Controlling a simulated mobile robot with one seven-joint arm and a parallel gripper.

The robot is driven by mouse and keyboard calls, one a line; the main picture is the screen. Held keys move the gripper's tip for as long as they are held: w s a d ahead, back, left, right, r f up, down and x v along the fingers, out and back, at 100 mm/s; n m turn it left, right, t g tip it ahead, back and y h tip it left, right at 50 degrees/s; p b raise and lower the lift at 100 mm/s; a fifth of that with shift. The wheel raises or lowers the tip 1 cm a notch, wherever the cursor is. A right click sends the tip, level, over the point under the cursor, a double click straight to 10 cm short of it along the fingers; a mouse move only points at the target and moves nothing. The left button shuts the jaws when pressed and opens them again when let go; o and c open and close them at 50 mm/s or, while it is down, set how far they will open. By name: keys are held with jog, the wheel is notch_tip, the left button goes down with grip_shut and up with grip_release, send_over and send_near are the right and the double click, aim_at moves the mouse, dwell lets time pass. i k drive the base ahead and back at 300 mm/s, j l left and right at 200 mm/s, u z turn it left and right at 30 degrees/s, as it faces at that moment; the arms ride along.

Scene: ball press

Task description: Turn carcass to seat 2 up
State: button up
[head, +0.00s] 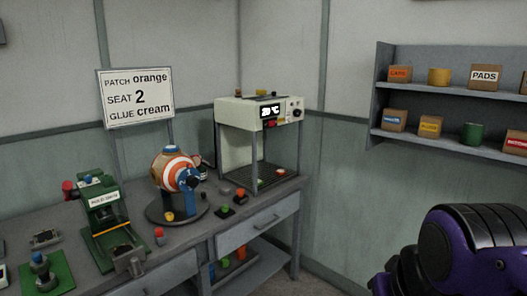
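The carcass is the ball (170,168) held in a stand on the bench, left of centre. It shows brown, white and orange areas, with rings on the side facing right. A blue clamp or knob (189,180) sits at its right front. The stand rests on a dark round base (160,212). I cannot read any seat number on the ball. My gripper is out of view; only a purple and black link of my arm shows at the lower right.
A green press-like device (103,210) stands left of the ball. A white oven-like unit (250,118) with a display stands to the right. Small coloured items lie between them on the bench (205,228). Wall shelves (450,92) hold boxes at the right.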

aim_at(169, 171)
jog(key=i+u, duration=0.1)
jog(key=u, duration=0.25)
jog(key=i+u, duration=0.1)
jog(key=u, duration=0.25)
jog(key=i+u, duration=0.1)
jog(key=u, duration=0.25)
jog(key=i+l+u, duration=0.25)
jog(key=i, duration=0.15)
jog(key=i+l+u, duration=0.3)
jog(key=i+j, duration=0.05)
